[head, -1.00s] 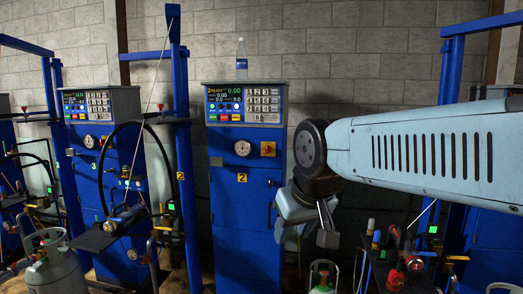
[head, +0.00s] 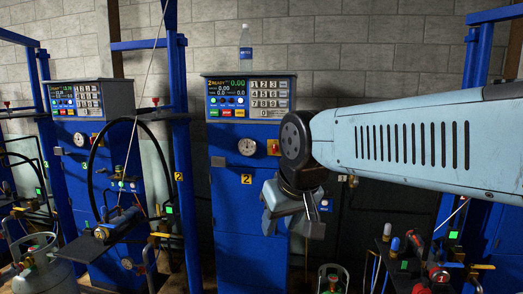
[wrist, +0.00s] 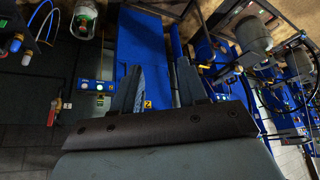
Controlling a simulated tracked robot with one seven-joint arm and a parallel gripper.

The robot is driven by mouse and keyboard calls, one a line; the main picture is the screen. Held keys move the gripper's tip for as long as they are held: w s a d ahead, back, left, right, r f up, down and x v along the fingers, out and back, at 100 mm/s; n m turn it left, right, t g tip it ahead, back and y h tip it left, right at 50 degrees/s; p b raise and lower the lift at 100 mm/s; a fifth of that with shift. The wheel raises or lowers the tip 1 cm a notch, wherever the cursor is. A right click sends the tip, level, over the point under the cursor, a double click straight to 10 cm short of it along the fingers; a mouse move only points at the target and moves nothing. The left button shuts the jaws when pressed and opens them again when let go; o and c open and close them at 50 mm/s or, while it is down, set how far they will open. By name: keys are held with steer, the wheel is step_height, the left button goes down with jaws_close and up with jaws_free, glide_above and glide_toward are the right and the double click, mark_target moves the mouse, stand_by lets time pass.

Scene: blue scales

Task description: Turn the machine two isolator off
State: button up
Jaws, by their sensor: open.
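Machine two is a blue cabinet (head: 238,225) with a yellow label 2, a dial and a keypad panel, in the middle of the head view. Its isolator (head: 273,147) is a small red and yellow switch right of the dial, close beside my arm's dark round joint, which partly covers it. My gripper (head: 313,213) hangs below that joint, in front of the cabinet's right edge, lower than the isolator. In the wrist view the open, empty jaws (wrist: 157,85) point toward the blue cabinet (wrist: 138,40) and its label 2. I cannot make out the isolator there.
A water bottle (head: 246,48) stands on top of machine two. Machine three (head: 90,100) is on the left, with a blue post (head: 184,150) and a black hoop between. A gas cylinder (head: 40,260) is at lower left. Hoses and valves (head: 430,270) crowd the lower right.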

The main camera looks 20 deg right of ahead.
steer(key=w+r+t, duration=0.3)
steer(key=w, duration=1.2)
steer(key=m+t+h, duration=0.6)
steer(key=m+h, duration=0.1)
steer(key=h, duration=0.3)
glide_toward(274, 149)
steer(key=x, duration=0.9)
steer(key=shift+w+d, duration=0.2)
